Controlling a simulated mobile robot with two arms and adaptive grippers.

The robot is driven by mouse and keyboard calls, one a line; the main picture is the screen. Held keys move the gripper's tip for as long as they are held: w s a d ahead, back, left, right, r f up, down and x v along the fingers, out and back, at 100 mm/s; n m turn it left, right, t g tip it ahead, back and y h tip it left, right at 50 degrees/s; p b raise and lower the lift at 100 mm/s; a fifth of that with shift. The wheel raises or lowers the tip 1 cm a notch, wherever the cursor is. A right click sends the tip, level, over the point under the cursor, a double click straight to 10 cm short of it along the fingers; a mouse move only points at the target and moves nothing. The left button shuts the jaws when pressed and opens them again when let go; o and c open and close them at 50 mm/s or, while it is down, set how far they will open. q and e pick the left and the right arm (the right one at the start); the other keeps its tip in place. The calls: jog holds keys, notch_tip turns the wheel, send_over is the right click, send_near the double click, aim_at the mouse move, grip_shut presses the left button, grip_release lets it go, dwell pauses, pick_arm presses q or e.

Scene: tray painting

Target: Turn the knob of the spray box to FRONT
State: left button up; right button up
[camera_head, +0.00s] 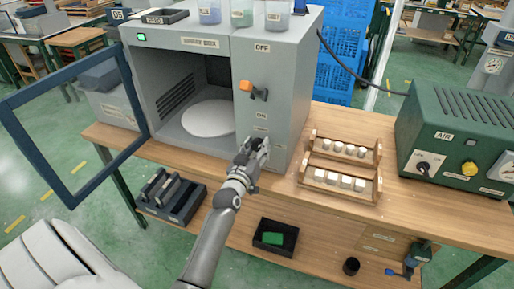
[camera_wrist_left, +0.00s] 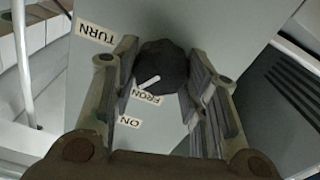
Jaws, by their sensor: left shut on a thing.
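The grey spray box (camera_head: 205,70) stands on the wooden bench with its glass door swung open to the left. My left gripper (camera_head: 258,148) is at the lower part of its right front panel and hides the knob in the head view. In the left wrist view, the dark round knob (camera_wrist_left: 163,64) sits between the fingers of my left gripper, which is shut on it. Its white pointer mark slants down-left, close to the FRONT label (camera_wrist_left: 147,96), whose last letter is covered. A TURN label (camera_wrist_left: 97,33) is at upper left, and an ON label (camera_wrist_left: 129,122) below. My right gripper is not in view.
A white round plate (camera_head: 209,118) lies inside the box. An orange lever (camera_head: 247,86) juts from the panel between OFF and ON labels. A wooden rack (camera_head: 340,180) with several white pieces and a green AIR unit (camera_head: 455,130) stand to the right.

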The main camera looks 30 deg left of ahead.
pick_arm(q)
jog(key=n+p, duration=0.1)
jog(key=n, duration=0.1)
jog(key=shift+n, duration=0.4)
jog(key=shift+a+n+p, duration=0.1)
jog(key=shift+n+p, duration=0.2)
jog(key=shift+n, duration=1.5)
jog(key=o, duration=1)
jog(key=shift+o, duration=0.2)
jog(key=shift+s+f, duration=0.1)
jog(key=shift+s, duration=0.05)
jog(key=v, duration=1.1)
jog(key=shift+s, duration=0.35)
